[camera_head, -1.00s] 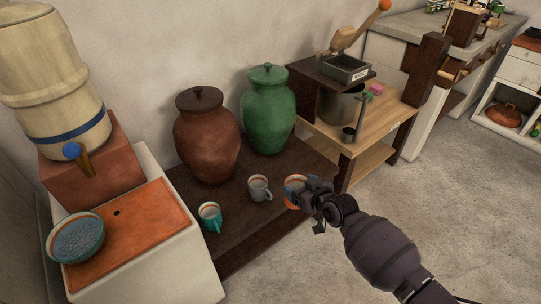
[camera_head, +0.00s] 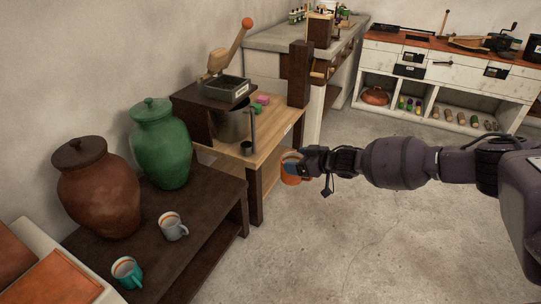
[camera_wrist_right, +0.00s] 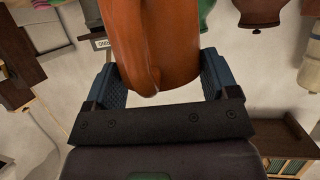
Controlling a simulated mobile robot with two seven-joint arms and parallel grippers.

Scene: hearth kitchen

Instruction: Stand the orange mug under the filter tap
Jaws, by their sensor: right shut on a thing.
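The orange mug (camera_head: 290,168) is in my right gripper (camera_head: 303,169), off the dark bench and over the floor beside the wooden stand. In the right wrist view the mug (camera_wrist_right: 155,45) fills the space between the two blue fingers of the gripper (camera_wrist_right: 165,80), with its handle toward the palm. The filter tap is out of the head view now. My left gripper is not in view.
A wooden stand (camera_head: 268,150) is at centre. The floor at right is clear.

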